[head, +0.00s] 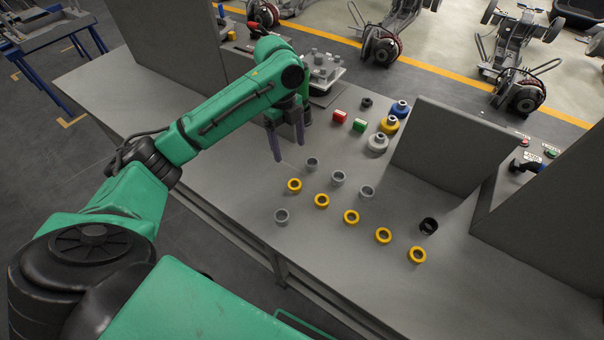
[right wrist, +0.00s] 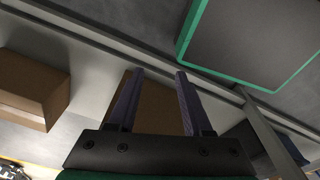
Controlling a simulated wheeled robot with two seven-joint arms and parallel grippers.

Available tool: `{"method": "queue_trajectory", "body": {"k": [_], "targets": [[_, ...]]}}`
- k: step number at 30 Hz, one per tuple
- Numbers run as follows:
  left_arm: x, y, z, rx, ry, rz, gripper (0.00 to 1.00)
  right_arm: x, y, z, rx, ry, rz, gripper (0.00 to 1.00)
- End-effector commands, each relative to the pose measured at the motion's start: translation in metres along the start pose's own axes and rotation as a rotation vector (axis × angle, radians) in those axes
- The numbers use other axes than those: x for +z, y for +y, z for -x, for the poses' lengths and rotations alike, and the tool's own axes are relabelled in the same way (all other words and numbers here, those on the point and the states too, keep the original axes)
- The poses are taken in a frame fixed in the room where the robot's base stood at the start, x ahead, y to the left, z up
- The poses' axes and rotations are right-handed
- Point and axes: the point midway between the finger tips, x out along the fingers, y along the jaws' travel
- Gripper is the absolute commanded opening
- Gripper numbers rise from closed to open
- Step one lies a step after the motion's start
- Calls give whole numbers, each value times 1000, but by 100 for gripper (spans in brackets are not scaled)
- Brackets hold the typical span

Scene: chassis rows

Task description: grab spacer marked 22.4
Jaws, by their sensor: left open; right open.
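Several yellow ring spacers (head: 351,217) lie in a slanting row on the grey bench (head: 232,150). Several grey ring spacers (head: 338,177) stand around the near end of that row, and one black ring (head: 429,226) lies at the right. No marking is legible, so I cannot tell which spacer is the 22.4 one. My left gripper (head: 289,151) is open and empty, fingers down, above the bench beyond the nearest rings. My right gripper (right wrist: 160,74) is open and empty in the right wrist view; it is not visible in the head view.
Red (head: 340,117) and green (head: 360,125) blocks and blue, yellow and silver round parts (head: 377,143) stand behind the rings. An upright grey panel (head: 452,148) stands to their right. Brown boxes (right wrist: 32,88) lie near my right gripper. The bench's left part is clear.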

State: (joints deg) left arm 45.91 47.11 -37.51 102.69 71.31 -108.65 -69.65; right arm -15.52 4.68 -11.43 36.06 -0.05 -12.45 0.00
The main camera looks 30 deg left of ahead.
Motion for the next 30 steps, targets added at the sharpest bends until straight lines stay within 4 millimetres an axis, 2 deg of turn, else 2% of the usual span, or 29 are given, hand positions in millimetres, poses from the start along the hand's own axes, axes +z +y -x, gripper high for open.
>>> {"method": "queue_trajectory", "body": {"k": [4, 8, 11, 14, 18, 21, 26, 28, 30], "targets": [[-1, 2, -37, 6, 1, 0, 83, 29, -6, 9, -9, -47, -1, 50], [-1, 1, -67, 4, 1, 1, 83, 43, -9, 14, -13, -72, -1, 50], [-1, 0, -80, 1, 0, 0, 83, 41, -9, 15, -13, -68, -1, 50], [-3, 0, -94, 4, 1, 0, 83, 27, -7, 21, -10, -47, -1, 50], [-3, -2, -122, 2, 0, 1, 83, 12, -5, 26, -8, -22, -1, 50], [-3, -2, -132, 0, -1, 0, 83, 13, -5, 26, -8, -25, -1, 50], [-2, -2, -133, -1, -2, 0, 83, 21, -6, 26, -10, -36, -1, 50], [-2, -2, -133, -1, -2, 0, 64, 23, -7, 26, -10, -40, -1, 50], [-2, -2, -133, -1, -2, 0, 38, 23, -7, 26, -10, -41, -1, 50]]}}
